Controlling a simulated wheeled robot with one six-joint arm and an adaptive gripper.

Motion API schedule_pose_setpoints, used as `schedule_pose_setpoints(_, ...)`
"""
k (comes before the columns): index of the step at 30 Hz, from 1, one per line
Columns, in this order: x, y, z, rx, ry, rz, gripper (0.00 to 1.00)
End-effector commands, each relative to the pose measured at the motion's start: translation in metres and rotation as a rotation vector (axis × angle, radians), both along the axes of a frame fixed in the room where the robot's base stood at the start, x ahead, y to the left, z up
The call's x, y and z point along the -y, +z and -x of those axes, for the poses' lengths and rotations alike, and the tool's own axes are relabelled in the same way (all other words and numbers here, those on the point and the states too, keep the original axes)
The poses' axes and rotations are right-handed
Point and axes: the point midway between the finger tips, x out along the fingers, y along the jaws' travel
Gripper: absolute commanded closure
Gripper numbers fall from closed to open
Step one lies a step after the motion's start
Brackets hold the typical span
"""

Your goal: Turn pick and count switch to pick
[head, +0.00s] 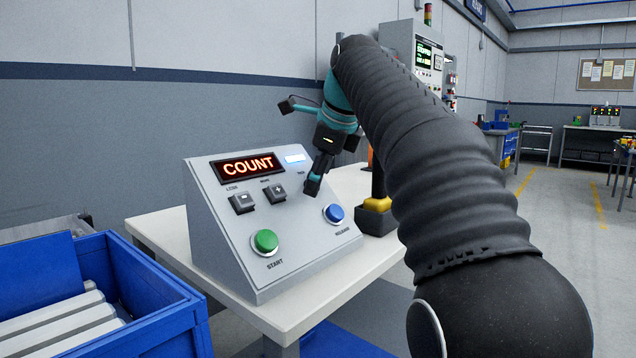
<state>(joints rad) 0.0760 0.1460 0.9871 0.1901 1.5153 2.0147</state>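A grey sloped console (225,235) stands on a white table. Its display (248,168) reads "COUNT" in glowing orange letters. A green START button (265,241) and a blue RELEASE button (334,213) sit lower on the panel.
A blue bin (165,310) with pale bars (60,325) stands at the lower left. A black and yellow object (377,204) stands on the table right of the console. A grey control cabinet (400,42) is behind my arm. The table's front strip (300,310) is clear.

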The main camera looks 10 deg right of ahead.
Motion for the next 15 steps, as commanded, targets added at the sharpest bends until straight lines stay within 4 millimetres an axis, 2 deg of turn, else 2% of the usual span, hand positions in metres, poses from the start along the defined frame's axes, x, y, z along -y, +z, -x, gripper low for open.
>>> schedule_pose_setpoints(11, -0.0011, -0.0058, -0.0035, 0.000, 0.000, 0.000, 0.27)
schedule_pose_setpoints(12, -0.0012, -0.0059, -0.0035, 0.000, 0.000, 0.000, 0.30)
schedule_pose_setpoints(15, -0.0012, -0.0058, -0.0034, 0.000, 0.000, 0.000, 0.55)
